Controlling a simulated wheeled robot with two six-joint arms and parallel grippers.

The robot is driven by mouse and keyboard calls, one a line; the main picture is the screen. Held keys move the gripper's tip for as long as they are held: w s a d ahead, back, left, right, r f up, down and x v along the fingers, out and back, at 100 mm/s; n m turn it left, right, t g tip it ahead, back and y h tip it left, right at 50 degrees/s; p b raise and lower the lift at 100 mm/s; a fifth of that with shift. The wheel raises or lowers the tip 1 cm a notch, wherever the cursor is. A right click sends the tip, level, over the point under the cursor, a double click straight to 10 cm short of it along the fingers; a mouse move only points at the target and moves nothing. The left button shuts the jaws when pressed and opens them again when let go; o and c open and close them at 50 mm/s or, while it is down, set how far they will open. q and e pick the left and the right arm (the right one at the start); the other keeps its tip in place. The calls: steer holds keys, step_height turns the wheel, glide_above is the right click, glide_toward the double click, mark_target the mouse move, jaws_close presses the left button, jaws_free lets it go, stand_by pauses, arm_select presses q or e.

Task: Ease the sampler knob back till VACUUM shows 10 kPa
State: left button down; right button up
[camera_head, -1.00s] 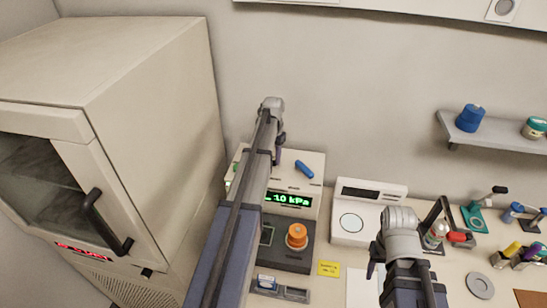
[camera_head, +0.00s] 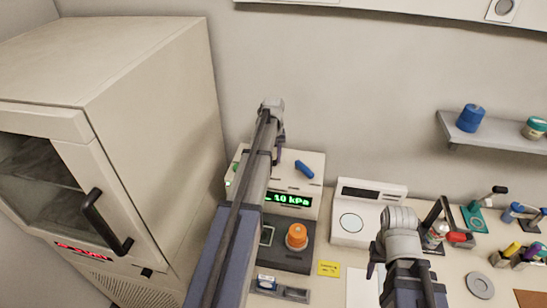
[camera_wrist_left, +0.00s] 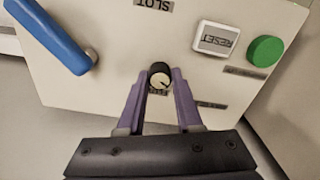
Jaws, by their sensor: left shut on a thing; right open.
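The sampler knob (camera_wrist_left: 159,78) is small, with a black rim and a pale face bearing a dark mark. In the left wrist view it sits on the cream panel between the purple fingers of my left gripper (camera_wrist_left: 162,74), which is shut on it. In the head view my left gripper (camera_head: 278,157) reaches the top of the cream instrument (camera_head: 312,168), and the knob is hidden there. The green display (camera_head: 288,199) seems to read 10 kPa; a point cannot be ruled out, and my arm covers its left end. My right gripper (camera_head: 371,269) is open and empty.
Near the knob are a blue handle (camera_wrist_left: 50,38), a white RESET button (camera_wrist_left: 216,38) and a green button (camera_wrist_left: 266,51). An orange knob (camera_head: 297,236) stands on the dark unit in front. A balance (camera_head: 352,222) is to the right; a large cabinet is left.

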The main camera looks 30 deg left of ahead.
mark_target(274, 158)
stand_by(0.4)
arm_select(q)
steer(key=c, duration=0.6)
jaws_free()
steer(key=shift+r, duration=0.1)
step_height(274, 158, up, 8)
steer(key=p, duration=0.8)
steer(key=shift+f, duration=0.2)
